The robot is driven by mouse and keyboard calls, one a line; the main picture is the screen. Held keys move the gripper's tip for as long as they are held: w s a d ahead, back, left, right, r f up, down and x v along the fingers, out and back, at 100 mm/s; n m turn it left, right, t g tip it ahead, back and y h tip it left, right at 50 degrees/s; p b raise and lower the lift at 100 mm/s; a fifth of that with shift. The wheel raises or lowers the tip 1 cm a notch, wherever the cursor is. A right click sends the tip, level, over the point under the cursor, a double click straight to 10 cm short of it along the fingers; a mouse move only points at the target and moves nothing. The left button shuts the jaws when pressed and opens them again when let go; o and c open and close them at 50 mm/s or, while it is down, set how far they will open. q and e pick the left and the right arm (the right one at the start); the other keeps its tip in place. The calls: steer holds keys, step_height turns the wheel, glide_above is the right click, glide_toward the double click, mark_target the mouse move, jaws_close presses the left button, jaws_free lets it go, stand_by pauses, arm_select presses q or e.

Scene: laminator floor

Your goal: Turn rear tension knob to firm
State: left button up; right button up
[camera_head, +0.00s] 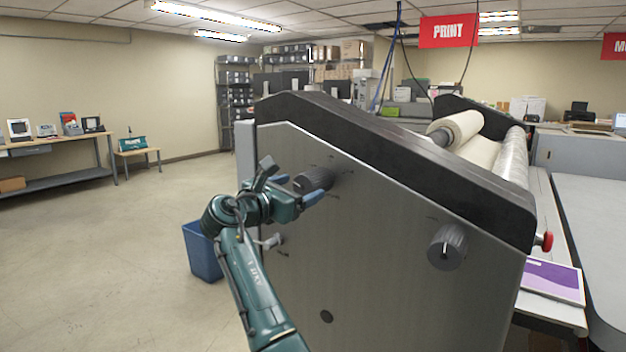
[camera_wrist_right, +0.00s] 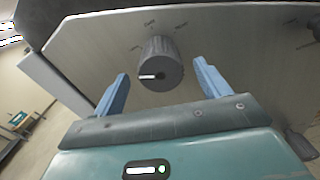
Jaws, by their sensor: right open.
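The laminator's side panel (camera_head: 350,240) has two ribbed dark grey knobs. The farther, rear knob (camera_head: 313,179) is at the upper left of the panel in the head view. It also shows in the right wrist view (camera_wrist_right: 160,66), with a white pointer line aimed left and small marks around it. My right gripper (camera_head: 318,187) is open, with its blue fingers on either side of this knob and no clear grip on it. Whether the fingers touch the knob I cannot tell. The nearer knob (camera_head: 447,246) is at the right of the panel. My left gripper is not in view.
A small lever (camera_head: 272,241) sits low on the panel behind my wrist. A red button (camera_head: 544,241) is at the laminator's near end. A blue bin (camera_head: 202,252) stands on the floor beyond my arm. The floor at left is clear.

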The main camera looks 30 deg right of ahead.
steer(key=x, duration=0.6)
steer(key=shift+p, duration=0.4)
steer(key=c, duration=1)
